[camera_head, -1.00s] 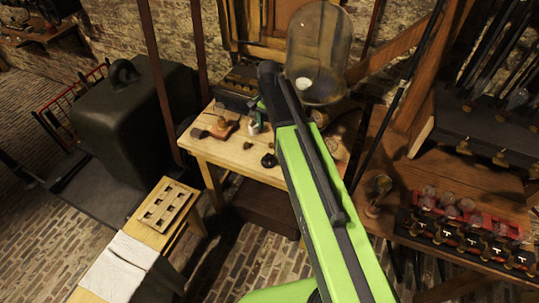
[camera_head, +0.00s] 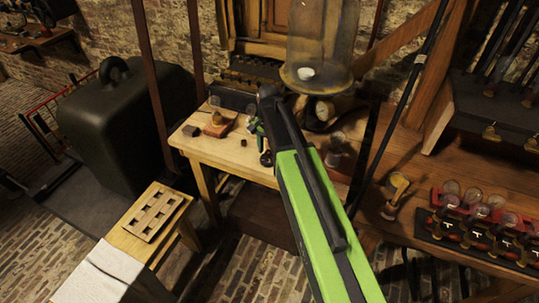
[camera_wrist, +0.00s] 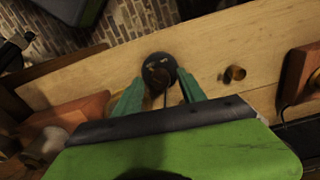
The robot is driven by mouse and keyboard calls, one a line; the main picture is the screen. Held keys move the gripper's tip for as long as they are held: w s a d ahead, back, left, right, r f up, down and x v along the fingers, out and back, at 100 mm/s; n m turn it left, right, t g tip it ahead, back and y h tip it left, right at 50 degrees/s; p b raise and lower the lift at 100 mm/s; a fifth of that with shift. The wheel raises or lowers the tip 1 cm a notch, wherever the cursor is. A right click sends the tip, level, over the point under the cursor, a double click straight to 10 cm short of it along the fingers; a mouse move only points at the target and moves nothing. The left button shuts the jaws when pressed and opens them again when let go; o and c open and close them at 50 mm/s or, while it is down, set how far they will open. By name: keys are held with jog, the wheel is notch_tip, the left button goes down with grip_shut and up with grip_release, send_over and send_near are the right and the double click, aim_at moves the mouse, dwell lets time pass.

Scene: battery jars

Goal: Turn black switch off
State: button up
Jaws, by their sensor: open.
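The black switch (camera_head: 266,158) is a small round black piece on the wooden table, partly hidden by my arm in the head view. In the wrist view the switch (camera_wrist: 158,66) is a dark disc between the tips of my two green fingers. My gripper (camera_head: 260,141) is open, with its fingers pointing down at the switch. In the wrist view, the fingers of my gripper (camera_wrist: 160,88) stand apart on either side of its near edge. I cannot tell whether they touch it, nor which way its lever lies.
A small brown cylinder (camera_wrist: 235,73) stands beside the switch. A wooden base with a bulb (camera_head: 218,124) sits at the table's left. A glass bell jar (camera_head: 320,50) rises behind my arm. The table's (camera_head: 215,150) left front part is mostly bare.

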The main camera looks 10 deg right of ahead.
aim_at(268, 152)
jog(key=shift+r, duration=0.1)
jog(key=shift+c, duration=0.5)
grip_shut()
jog(key=shift+n, duration=0.6)
jog(key=shift+o, duration=0.5)
grip_release()
jog(key=shift+r, duration=0.1)
notch_tip(268, 152, up, 17)
jog(key=p, duration=1.7)
